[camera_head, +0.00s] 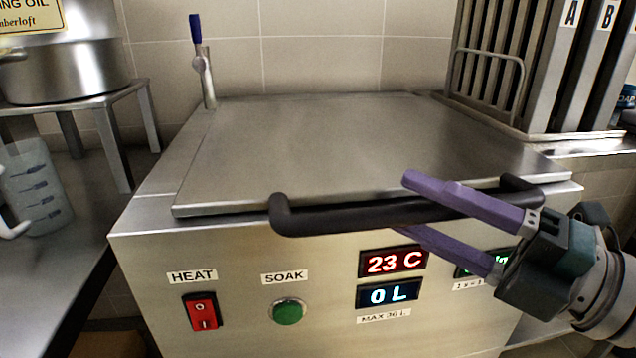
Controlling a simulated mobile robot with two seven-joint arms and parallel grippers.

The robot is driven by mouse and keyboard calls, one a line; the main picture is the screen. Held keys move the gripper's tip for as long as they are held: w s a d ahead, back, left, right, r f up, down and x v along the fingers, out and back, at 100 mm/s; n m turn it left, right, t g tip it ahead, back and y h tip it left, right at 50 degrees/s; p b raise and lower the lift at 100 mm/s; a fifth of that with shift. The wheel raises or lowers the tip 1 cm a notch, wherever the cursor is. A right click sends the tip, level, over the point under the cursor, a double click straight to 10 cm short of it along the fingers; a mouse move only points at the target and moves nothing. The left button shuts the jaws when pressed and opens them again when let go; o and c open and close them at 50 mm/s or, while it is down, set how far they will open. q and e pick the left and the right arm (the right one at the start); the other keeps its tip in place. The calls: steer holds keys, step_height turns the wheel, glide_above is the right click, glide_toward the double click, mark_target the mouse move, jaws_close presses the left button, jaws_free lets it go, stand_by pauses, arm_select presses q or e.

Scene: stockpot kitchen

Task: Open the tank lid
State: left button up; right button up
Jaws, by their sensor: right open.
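The steel tank (240,270) stands in the middle of the head view. Its flat metal lid (350,140) is closed and lies level on top. A black bar handle (350,215) runs along the lid's front edge. My right gripper (405,205) comes in from the right with its purple fingers apart, one above and one below the handle's right half. The handle lies between the open fingers; I cannot tell whether they touch it. My left gripper is not in view.
The tank's front has a red HEAT switch (202,312), a green SOAK button (289,311) and displays reading 23 C and 0 L. A blue-handled tap (203,65) stands at the back left. Tall metal racks (530,65) stand behind right; a jug (38,190) is at left.

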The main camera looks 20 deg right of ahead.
steer(key=shift+c, duration=0.2)
jaws_close()
stand_by(1.1)
